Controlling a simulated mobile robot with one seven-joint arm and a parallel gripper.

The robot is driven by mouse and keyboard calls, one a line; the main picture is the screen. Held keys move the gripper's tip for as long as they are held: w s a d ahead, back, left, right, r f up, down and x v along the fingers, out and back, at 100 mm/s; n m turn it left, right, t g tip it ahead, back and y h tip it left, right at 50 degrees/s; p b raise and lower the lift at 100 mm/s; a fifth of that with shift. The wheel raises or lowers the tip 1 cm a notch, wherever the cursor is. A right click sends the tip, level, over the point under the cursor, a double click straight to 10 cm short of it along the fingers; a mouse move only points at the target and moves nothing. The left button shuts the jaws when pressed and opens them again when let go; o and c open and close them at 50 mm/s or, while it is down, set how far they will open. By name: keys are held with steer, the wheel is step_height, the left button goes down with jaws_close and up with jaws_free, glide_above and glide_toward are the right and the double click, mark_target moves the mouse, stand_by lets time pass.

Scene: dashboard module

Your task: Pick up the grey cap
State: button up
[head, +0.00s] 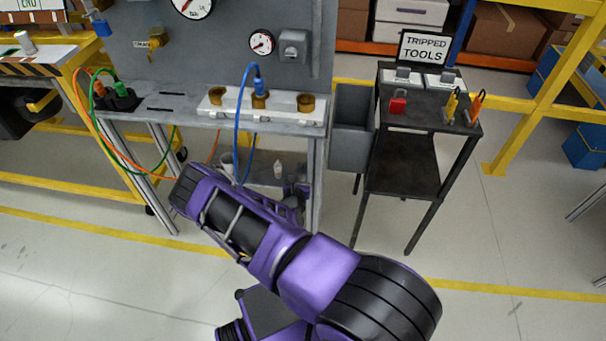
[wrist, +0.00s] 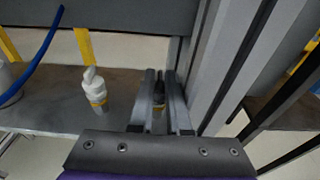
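My gripper (wrist: 160,88) shows in the wrist view with its two grey fingers pointing away, close together with a narrow gap. A small dark grey piece, possibly the grey cap (wrist: 159,88), shows in the gap with a bit of yellow below it. I cannot tell whether the fingers touch it.
The lower shelf (wrist: 50,105) runs under the grey panel bench (head: 175,103). A metal post (wrist: 222,65) stands close right of my fingers. A blue hose (head: 242,115) hangs in front of the bench. A dark cart (head: 425,110) with a red padlock (head: 397,105) stands at right.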

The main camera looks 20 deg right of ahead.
jaws_close()
stand_by(1.4)
